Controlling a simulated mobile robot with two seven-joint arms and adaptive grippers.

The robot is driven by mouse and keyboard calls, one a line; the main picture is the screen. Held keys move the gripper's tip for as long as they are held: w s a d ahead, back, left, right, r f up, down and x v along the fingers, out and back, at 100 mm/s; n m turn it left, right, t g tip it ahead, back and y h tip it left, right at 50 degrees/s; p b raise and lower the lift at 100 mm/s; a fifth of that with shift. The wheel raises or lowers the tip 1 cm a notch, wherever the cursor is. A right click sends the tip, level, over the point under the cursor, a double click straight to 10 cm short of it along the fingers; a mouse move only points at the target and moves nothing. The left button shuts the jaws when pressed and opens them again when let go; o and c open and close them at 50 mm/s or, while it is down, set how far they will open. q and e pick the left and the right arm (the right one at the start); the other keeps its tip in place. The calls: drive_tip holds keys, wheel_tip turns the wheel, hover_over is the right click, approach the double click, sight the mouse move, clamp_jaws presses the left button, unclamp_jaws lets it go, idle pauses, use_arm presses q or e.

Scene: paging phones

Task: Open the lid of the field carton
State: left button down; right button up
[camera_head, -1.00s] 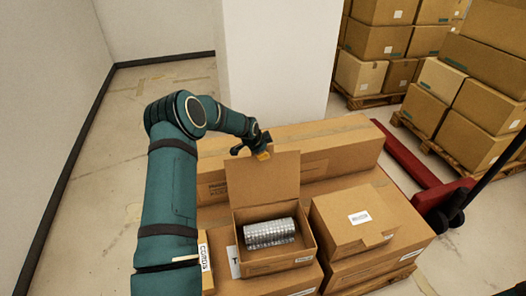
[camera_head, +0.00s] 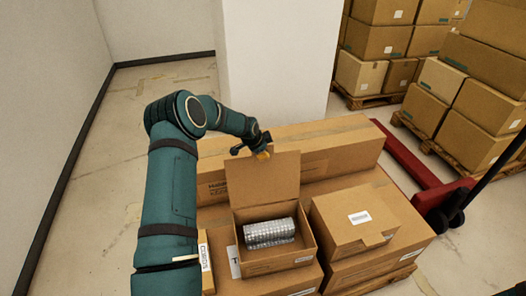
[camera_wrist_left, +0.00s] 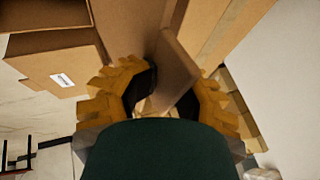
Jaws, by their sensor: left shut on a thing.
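The field carton (camera_head: 275,262) stands open on larger boxes in the head view, with a ribbed silver bundle (camera_head: 269,232) inside. Its lid (camera_head: 262,180) stands up at the back, roughly upright. My left gripper (camera_head: 262,152) is at the lid's top edge, shut on it. In the left wrist view the gripper's yellow fingers (camera_wrist_left: 166,95) sit on both sides of the brown lid (camera_wrist_left: 178,75). Part of the grip is hidden by the gripper itself. My right gripper is not in view.
A closed carton (camera_head: 350,222) with a white label stands right of the open one. A long box (camera_head: 330,145) lies behind. A red pallet jack (camera_head: 425,180) and stacked boxes (camera_head: 400,45) on pallets are to the right. A white pillar (camera_head: 270,60) rises behind; floor at left is clear.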

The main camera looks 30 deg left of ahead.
use_arm(q)
drive_tip(key=shift+s+a+f, duration=0.1)
drive_tip(key=shift+s+f, duration=0.25)
drive_tip(key=shift+f, duration=0.15)
drive_tip(key=c, duration=1.1)
unclamp_jaws()
drive_tip(key=shift+w+r, duration=0.2)
drive_tip(key=shift+r, duration=0.05)
drive_tip(key=v, duration=1.2)
